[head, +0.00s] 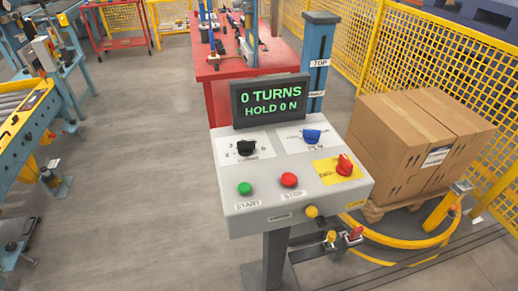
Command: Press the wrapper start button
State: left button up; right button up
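The wrapper control box (262,212) is a light grey panel on a dark post, in the middle of the head view. The green START button (245,188) is at its front left, with the label below it. The red STOP button (289,180) is to its right. A display (270,103) on top reads "0 TURNS" and "HOLD 0 N". A black knob (246,148), a blue knob (312,136) and a red switch (344,165) on a yellow plate are also on the panel. Neither of my grippers is in view.
Cardboard boxes (392,146) stand on a pallet at the right, beside a yellow ring rail (400,241). Yellow mesh fencing (420,55) runs behind. A red table (220,95) is behind the panel and a roller conveyor (25,125) is at the left. The floor left of the panel is clear.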

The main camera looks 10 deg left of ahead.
aim_at(244, 189)
jog(key=k+l+u, duration=0.2)
jog(key=l, duration=0.2)
jog(key=l+u, duration=0.25)
jog(key=l, duration=0.2)
jog(key=k+l+u, duration=0.2)
jog(key=l, duration=0.15)
jog(key=i+l, duration=0.05)
